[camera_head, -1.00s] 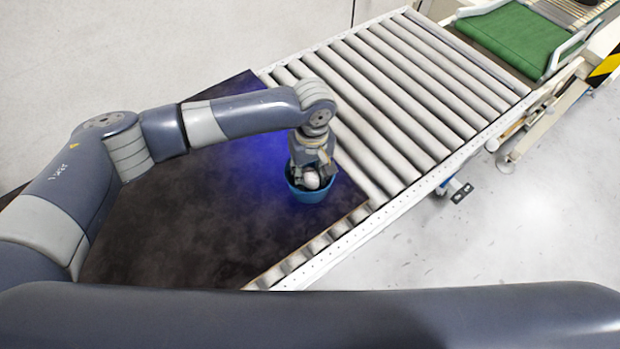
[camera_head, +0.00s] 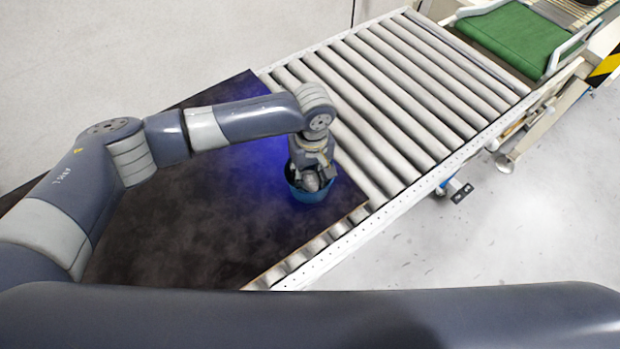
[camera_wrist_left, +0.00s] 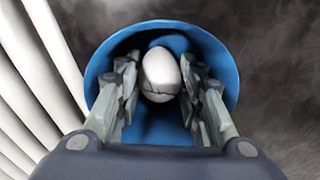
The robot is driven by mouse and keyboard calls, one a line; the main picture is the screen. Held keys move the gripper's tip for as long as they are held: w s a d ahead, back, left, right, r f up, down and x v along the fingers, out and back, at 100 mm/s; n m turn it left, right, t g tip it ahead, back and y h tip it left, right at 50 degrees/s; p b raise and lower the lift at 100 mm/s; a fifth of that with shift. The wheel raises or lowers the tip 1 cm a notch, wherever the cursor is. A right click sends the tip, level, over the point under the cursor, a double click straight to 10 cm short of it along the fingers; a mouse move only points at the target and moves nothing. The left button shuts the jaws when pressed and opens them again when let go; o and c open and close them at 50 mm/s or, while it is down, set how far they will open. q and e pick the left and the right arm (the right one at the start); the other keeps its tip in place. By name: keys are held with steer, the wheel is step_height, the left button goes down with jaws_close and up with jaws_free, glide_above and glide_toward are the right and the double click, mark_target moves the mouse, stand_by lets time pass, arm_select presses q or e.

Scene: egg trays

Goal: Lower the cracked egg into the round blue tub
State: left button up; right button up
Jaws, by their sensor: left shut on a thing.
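My left gripper (camera_head: 313,178) is shut on the cracked egg, a white egg with a dark crack line across its lower part in the left wrist view (camera_wrist_left: 160,75). In the head view the egg (camera_head: 312,183) sits at the mouth of the round blue tub (camera_head: 309,196). In the left wrist view the tub's rim (camera_wrist_left: 95,75) surrounds both fingers and the egg. The fingers hold the egg from both sides. How far the egg is above the tub's floor is hard to tell. My right gripper is not in view.
The tub stands on a dark board (camera_head: 200,215), near its right edge. A roller conveyor (camera_head: 400,95) runs close to the right of the tub. A green belt section (camera_head: 505,38) lies at the upper right. The board left of the tub is clear.

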arm_select(q)
steer(key=shift+f, duration=0.15)
stand_by(0.6)
steer(key=o, duration=0.8)
steer(key=shift+r+p, duration=7)
steer(key=shift+p, duration=1)
steer(key=shift+s, duration=0.15)
